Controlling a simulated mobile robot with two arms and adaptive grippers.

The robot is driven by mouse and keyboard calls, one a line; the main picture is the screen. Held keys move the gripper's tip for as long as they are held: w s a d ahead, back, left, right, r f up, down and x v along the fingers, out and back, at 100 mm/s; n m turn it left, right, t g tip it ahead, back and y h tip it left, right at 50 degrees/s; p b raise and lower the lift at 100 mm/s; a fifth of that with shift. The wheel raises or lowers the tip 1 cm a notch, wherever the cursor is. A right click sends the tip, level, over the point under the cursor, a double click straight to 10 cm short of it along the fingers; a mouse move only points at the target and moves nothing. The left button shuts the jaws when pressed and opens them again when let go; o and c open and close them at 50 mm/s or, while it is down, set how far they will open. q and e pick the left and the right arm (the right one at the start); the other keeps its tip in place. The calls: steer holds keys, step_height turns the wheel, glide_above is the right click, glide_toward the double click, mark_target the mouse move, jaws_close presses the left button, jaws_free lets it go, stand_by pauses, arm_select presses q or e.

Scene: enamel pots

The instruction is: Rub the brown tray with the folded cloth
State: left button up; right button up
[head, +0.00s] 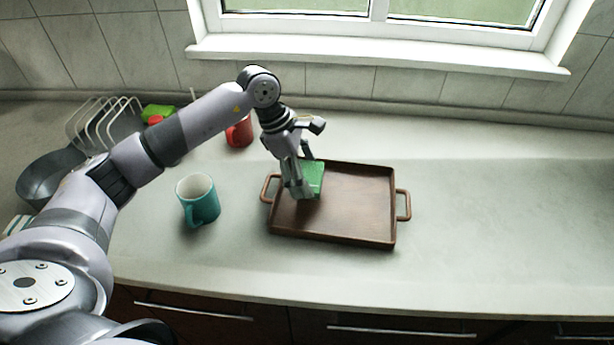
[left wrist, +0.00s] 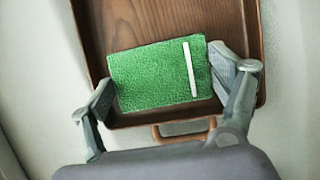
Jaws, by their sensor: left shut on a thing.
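The brown tray (head: 352,212) is a rectangular wooden tray with a handle at each short end, lying on the counter in the middle of the head view. The folded cloth (head: 314,178) is green and lies over the tray's left part, near its left wall. In the left wrist view the cloth (left wrist: 150,78) shows a white stripe, with the tray (left wrist: 165,22) beneath it. My left gripper (head: 303,192) is shut on the cloth, with a finger at either side of it. Whether the cloth touches the tray's floor is hard to tell. My right gripper is not in view.
A teal mug (head: 199,203) stands left of the tray, and a red mug (head: 240,132) stands behind my left arm. A wire rack (head: 103,125), a green item (head: 158,112) and a dark pan (head: 50,172) are at the far left. The counter (head: 500,220) right of the tray is clear.

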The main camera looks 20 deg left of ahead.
arm_select(q)
steer(key=r, duration=0.1)
steer(key=r+p, duration=0.1)
steer(key=shift+a+r, duration=0.2)
steer(key=shift+r, duration=0.2)
steer(key=shift+d+r+p, duration=0.1)
steer(key=shift+r+p, duration=0.2)
steer(key=shift+r, duration=0.3)
